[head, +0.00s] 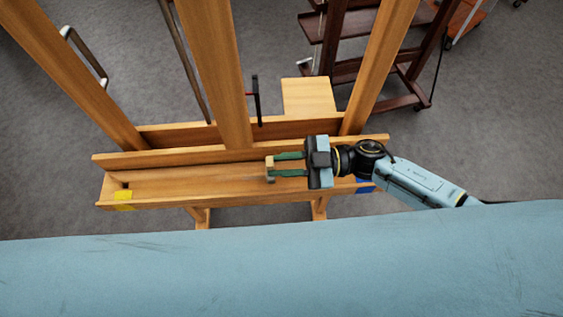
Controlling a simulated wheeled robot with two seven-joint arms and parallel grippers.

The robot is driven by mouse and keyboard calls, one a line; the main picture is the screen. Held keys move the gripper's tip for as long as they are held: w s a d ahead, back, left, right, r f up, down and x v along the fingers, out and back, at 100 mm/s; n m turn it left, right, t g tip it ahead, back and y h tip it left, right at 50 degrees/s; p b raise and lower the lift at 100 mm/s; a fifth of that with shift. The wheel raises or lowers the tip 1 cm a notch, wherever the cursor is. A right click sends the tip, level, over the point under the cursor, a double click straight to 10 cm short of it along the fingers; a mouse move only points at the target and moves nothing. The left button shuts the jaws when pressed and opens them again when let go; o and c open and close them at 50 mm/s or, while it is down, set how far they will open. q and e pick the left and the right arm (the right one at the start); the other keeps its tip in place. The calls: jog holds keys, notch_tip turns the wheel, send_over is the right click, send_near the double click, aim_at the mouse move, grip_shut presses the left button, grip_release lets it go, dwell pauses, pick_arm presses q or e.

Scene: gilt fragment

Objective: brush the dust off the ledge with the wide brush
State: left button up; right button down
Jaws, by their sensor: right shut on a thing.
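The wooden easel's ledge (200,188) runs across the middle of the head view, like a shallow trough with a front lip. My right gripper (272,165) comes in from the right over the ledge's right half. Its green fingers are shut on a small tan, block-like thing at their tips, which I take to be the wide brush (269,169). Much of the brush is hidden, and I cannot tell whether it touches the ledge. A faint greyish patch to the left of the fingers may be dust. My left gripper is not in view.
Yellow tape (124,200) marks the ledge's left end and a blue piece (365,186) its right. Easel posts (215,70) rise behind the ledge. A black and red tool (256,100) stands behind it. A dark wooden stand (405,85) is at back right.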

notch_tip(320, 180, up, 7)
jog(key=p, duration=0.1)
jog(key=shift+f+p, duration=0.2)
jog(key=shift+p, duration=0.15)
dwell(0.9)
jog(key=w+f+m+b, duration=0.1)
jog(key=w+f+b, duration=0.2)
jog(key=f+b, duration=0.5)
jog(key=shift+w+m+b, duration=0.2)
jog(key=shift+m+b, duration=0.2)
jog(key=shift+b, duration=1.25)
jog(key=shift+f, duration=0.5)
